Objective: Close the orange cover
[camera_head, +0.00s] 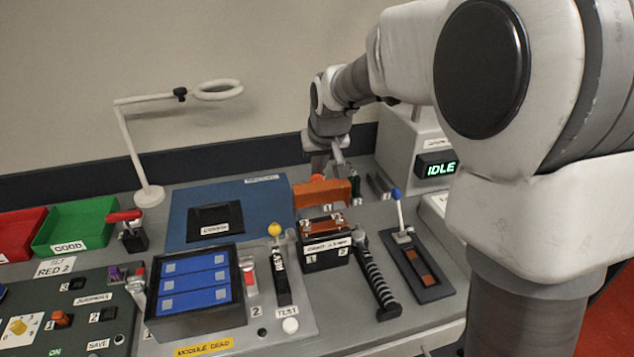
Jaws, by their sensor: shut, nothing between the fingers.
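The orange cover (322,193) stands raised at the back of a small black box (326,254) labelled with 1 and 2. Copper-coloured metal parts (322,226) show uncovered on top of the box, below the cover. My gripper (334,168) is behind the cover, at its upper edge, pointing down. Its fingers are shut and hold nothing. The fingertips are partly hidden by the cover, and I cannot tell whether they touch it.
A black ribbed handle (376,277) and a blue-tipped lever (397,200) stand to the right. A yellow-knobbed lever (274,229) and a blue battery module (195,285) are to the left. A ring lamp (217,90) stands behind. The blue mat (265,205) has free room.

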